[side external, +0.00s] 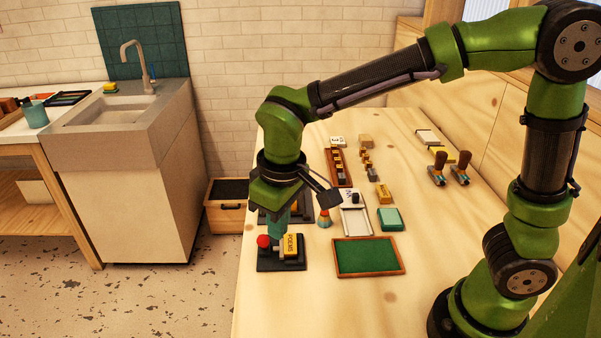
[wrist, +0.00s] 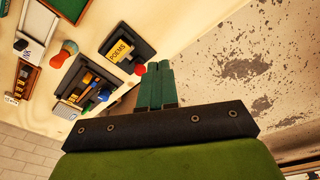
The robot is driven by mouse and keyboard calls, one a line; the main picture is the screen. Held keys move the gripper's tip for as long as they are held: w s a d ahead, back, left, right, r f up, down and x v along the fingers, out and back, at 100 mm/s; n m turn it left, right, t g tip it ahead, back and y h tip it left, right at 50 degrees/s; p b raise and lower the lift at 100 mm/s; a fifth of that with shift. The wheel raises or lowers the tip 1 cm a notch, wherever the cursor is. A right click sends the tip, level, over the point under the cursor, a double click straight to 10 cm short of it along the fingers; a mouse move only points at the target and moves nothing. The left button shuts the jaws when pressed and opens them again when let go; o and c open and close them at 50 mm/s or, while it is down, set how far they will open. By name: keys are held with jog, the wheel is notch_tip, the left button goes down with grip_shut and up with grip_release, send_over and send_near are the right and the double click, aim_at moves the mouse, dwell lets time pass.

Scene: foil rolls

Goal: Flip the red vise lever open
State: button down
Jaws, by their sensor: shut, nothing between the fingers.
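The black vise (side external: 281,266) sits at the near left of the table, with a yellow block marked POEMS (side external: 290,246) in it. The lever's red knob (side external: 263,241) is at the block's left. In the wrist view the POEMS block (wrist: 120,50) and the red knob (wrist: 140,69) lie just left of my fingertips. My gripper (side external: 278,236) points down over the vise's back left part, its teal fingers shut and empty. In the wrist view its fingertips (wrist: 156,67) are close to the knob; I cannot tell whether they touch. The lever's arm is mostly hidden.
A dark tool tray (wrist: 85,84) is partly hidden behind my gripper in the side view. A green wood-framed board (side external: 368,257) lies right of the vise. The table's left edge is near.

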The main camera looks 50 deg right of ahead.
aim_at(264, 243)
jog(key=w+a+f+n+h, duration=0.1)
jog(key=w+a+f+h, duration=0.1)
jog(key=w+a+h, duration=0.2)
jog(key=shift+w+a+f+n, duration=0.3)
jog(key=shift+w+a, duration=0.6)
jog(key=shift+a, duration=0.25)
jog(key=x, duration=0.9)
jog(key=shift+d+f, duration=0.2)
jog(key=shift+f, duration=0.15)
jog(key=d, duration=0.1)
jog(key=w+d, duration=0.1)
jog(key=d, duration=0.1)
jog(key=shift+w+f, duration=0.1)
jog(key=shift+w, duration=0.05)
jog(key=shift+w+d, duration=0.1)
jog(key=shift+d, duration=0.25)
